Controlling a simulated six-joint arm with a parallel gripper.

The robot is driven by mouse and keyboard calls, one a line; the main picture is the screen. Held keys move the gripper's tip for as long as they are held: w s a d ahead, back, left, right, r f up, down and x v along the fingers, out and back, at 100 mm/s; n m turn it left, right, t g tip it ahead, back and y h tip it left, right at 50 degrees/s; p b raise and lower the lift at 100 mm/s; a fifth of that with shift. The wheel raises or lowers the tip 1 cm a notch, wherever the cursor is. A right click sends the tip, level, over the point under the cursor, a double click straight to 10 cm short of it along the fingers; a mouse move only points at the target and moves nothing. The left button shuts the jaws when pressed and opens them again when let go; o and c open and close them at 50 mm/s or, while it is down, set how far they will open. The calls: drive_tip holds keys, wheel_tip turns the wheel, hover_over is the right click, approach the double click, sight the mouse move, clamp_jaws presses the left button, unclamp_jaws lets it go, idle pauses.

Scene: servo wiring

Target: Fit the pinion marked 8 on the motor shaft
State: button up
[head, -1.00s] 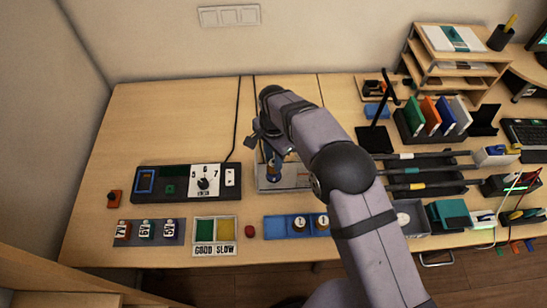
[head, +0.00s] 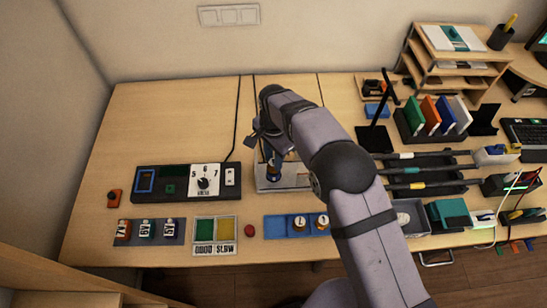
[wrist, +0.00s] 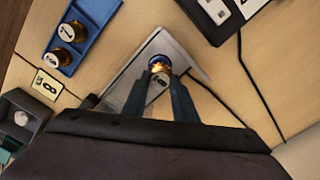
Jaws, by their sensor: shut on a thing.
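My gripper (wrist: 160,98) is shut on a brass-coloured pinion (wrist: 160,78) with a pale top; its mark is not readable. In the wrist view the pinion is between the fingertips, over a round blue part that looks like the motor (wrist: 157,61). The motor stands on a grey plate (wrist: 186,58). In the head view my gripper (head: 271,158) is over this plate (head: 298,182). I cannot tell whether the pinion is seated on the shaft; the shaft is hidden. A yellow-edged card marked 8 (wrist: 47,84) lies beside the blue tray.
The blue tray (head: 275,229) holds pinions with pale marked tops. A black control box (head: 148,196) with a dial stands left of the plate. A row of voltage blocks (head: 167,230) and a green and yellow panel (head: 203,229) lie in front.

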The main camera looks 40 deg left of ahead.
drive_tip(key=shift+f+b, duration=0.45)
drive_tip(key=shift+f, duration=0.25)
idle(0.3)
drive_tip(key=o, duration=0.8)
drive_tip(key=shift+r, duration=0.1)
drive_tip(key=shift+r+p, duration=3.65)
drive_tip(key=shift+r, duration=1.8)
